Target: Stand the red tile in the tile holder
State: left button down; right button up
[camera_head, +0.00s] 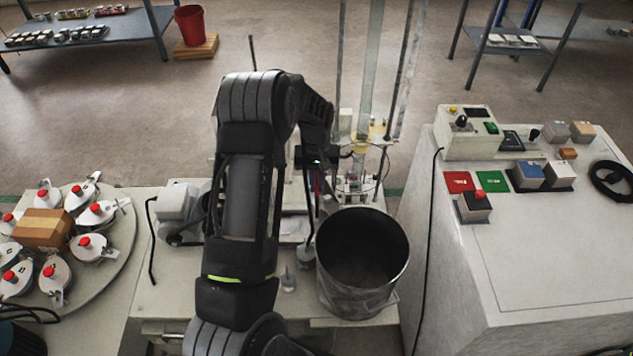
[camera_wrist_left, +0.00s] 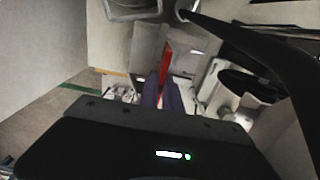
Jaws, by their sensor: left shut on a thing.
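The red tile (camera_head: 317,192) shows edge-on in the head view as a thin upright red strip below my left wrist. In the left wrist view, the tile (camera_wrist_left: 165,67) sticks out beyond the purple fingers of my left gripper (camera_wrist_left: 163,96), which is shut on it. My left arm covers much of the middle of the head view, including most of the gripper. I cannot clearly make out the tile holder; a pale part beside the tile may be some of it. My right gripper is out of view.
A dark round bin (camera_head: 362,263) stands close right of the tile. A test rig with tall columns (camera_head: 356,150) rises behind it. A control console (camera_head: 540,250) stands at right.

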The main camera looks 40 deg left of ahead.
pick_arm(q)
jog(key=shift+f, duration=0.6)
jog(key=shift+s+b, duration=0.1)
jog(key=shift+b, duration=0.25)
jog(key=shift+f+b, duration=1.3)
jog(key=shift+f, duration=0.3)
jog(key=c, duration=1.5)
grip_release()
